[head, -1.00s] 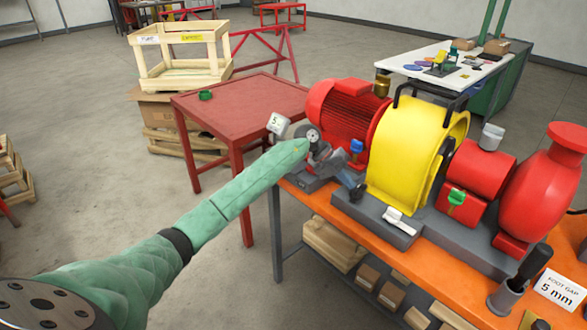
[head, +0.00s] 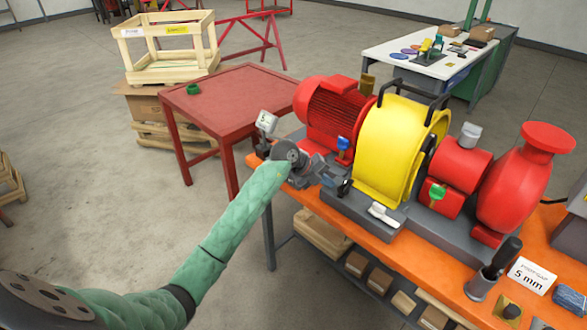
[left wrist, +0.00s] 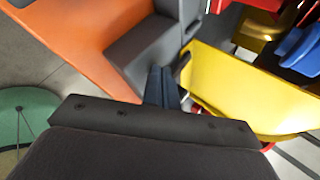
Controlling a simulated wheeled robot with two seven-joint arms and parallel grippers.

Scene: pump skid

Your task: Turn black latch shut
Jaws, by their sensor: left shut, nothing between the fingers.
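My left gripper (head: 345,187) reaches in from the left in the head view. Its dark fingertips are together and empty, close to the near left side of the yellow guard (head: 385,150). In the left wrist view the shut fingers (left wrist: 161,88) are between the grey base (left wrist: 145,50) and the yellow guard (left wrist: 235,90). I cannot make out the black latch for certain; the gripper may hide it. A white lever (head: 383,214) is on the grey base at the guard's foot. My right gripper is not in view.
The red motor (head: 335,115) stands behind my gripper, with a blue handle (head: 343,143). A green handle (head: 437,192) is on the red housing right of the guard. A tool holder (head: 480,285) stands on the orange bench (head: 400,250). The red table (head: 230,95) is mostly clear.

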